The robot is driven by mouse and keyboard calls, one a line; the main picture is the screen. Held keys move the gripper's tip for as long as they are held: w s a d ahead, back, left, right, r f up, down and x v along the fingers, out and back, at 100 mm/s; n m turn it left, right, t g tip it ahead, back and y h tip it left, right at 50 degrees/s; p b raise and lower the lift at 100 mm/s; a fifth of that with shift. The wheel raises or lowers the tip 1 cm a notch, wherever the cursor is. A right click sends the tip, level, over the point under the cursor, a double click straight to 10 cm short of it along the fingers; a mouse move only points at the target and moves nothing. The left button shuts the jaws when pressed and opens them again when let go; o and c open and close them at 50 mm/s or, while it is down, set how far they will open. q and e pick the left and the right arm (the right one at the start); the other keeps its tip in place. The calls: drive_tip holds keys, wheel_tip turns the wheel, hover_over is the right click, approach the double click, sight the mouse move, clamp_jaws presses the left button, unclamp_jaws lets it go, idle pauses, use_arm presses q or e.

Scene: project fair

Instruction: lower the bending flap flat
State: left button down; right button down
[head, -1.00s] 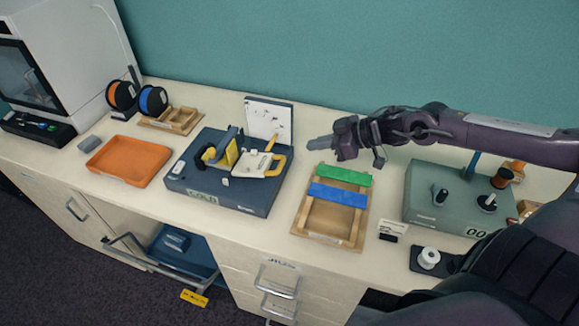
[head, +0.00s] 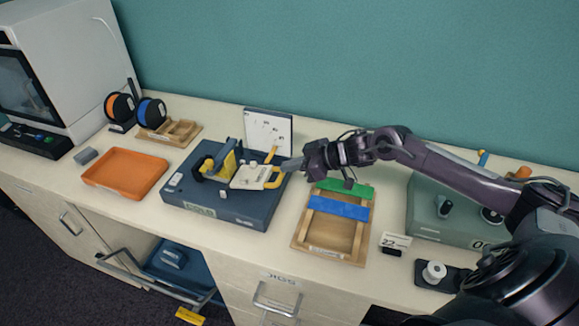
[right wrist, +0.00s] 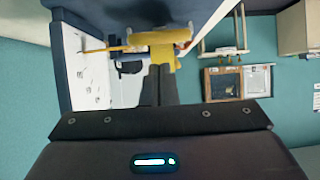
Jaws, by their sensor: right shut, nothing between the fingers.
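The bending device has a dark blue base (head: 230,211) on the counter. Its cream flap (head: 246,177) has a yellow loop handle (head: 272,181) on the right side; the flap's exact angle is hard to read. A yellow and dark clamp part (head: 224,163) stands to the left of it. My right gripper (head: 290,164) is shut and empty, its fingertips at the handle's upper right. In the right wrist view the shut fingers (right wrist: 159,84) point at yellow parts (right wrist: 160,42) close by; contact cannot be told. My left gripper is not in view.
A white board (head: 268,131) stands upright behind the device. An orange tray (head: 125,173) is on the left. Farther right is a grey-green box (head: 425,211).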

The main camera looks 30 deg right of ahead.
drive_tip(key=shift+w+a+f, duration=0.15)
drive_tip(key=shift+f, duration=0.7)
drive_tip(key=shift+f, duration=0.1)
drive_tip(key=shift+t+y, duration=0.4)
drive_tip(key=shift+t, duration=0.2)
drive_tip(key=f+b, duration=0.1)
drive_tip(key=f, duration=0.1)
drive_tip(key=f+b, duration=0.1)
drive_tip(key=f, duration=0.1)
drive_tip(key=s+d+f+b, duration=0.1)
drive_tip(key=f, duration=0.1)
drive_tip(key=shift+r, duration=0.25)
